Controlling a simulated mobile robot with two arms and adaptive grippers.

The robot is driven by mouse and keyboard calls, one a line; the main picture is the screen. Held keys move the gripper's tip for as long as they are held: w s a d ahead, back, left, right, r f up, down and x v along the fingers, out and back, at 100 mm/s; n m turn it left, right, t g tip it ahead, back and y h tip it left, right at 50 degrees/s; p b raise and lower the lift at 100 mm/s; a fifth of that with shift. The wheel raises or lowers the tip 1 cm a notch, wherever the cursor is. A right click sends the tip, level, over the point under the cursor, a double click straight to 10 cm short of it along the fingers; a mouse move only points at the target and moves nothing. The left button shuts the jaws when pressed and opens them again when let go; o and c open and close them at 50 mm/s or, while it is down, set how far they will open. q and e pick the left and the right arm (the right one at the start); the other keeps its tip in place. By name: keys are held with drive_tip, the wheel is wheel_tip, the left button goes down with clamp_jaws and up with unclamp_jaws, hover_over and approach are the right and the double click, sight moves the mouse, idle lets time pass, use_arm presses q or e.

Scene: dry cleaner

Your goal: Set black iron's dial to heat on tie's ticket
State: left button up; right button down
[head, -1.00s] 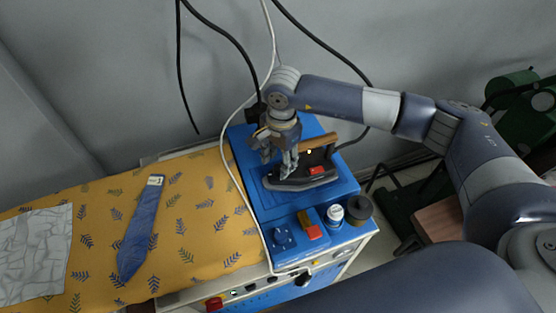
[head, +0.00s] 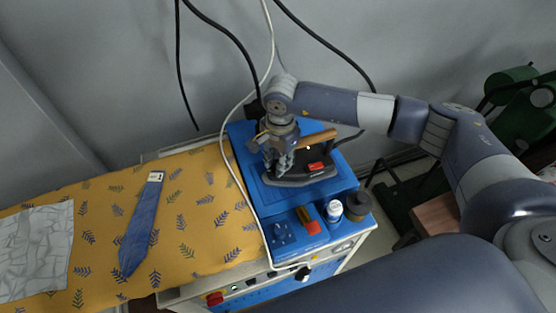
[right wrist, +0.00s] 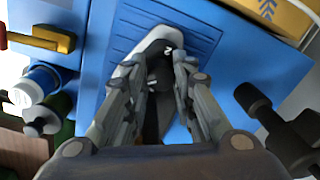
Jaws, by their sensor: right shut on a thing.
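The black iron (head: 302,178) with a brown handle (head: 318,137) and a red switch lies on the blue top of the ironing unit. My right gripper (head: 283,167) points down at the iron's front part. In the right wrist view my right gripper (right wrist: 160,80) is shut on a small dark dial (right wrist: 159,73) on the iron. The fingers hide most of the dial, and its setting cannot be read. The blue tie (head: 139,235) lies on the yellow board. Its white ticket (head: 156,176) is at its upper end, with a dark mark too small to read. My left gripper is not in view.
A white cord (head: 231,165) runs down past the unit.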

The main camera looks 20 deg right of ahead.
drive_tip(key=shift+f+m+b, duration=0.2)
drive_tip(key=shift+m+b, duration=1.1)
drive_tip(key=shift+b, duration=0.3)
drive_tip(key=shift+r+m+b, duration=0.2)
drive_tip(key=shift+m+b, duration=1.2)
drive_tip(key=shift+m, duration=0.1)
drive_tip(key=c, duration=1.3)
unclamp_jaws()
drive_tip(key=shift+r, duration=0.15)
drive_tip(key=r, duration=1.1)
drive_tip(key=shift+s+r, duration=0.25)
drive_tip(key=shift+r, duration=0.15)
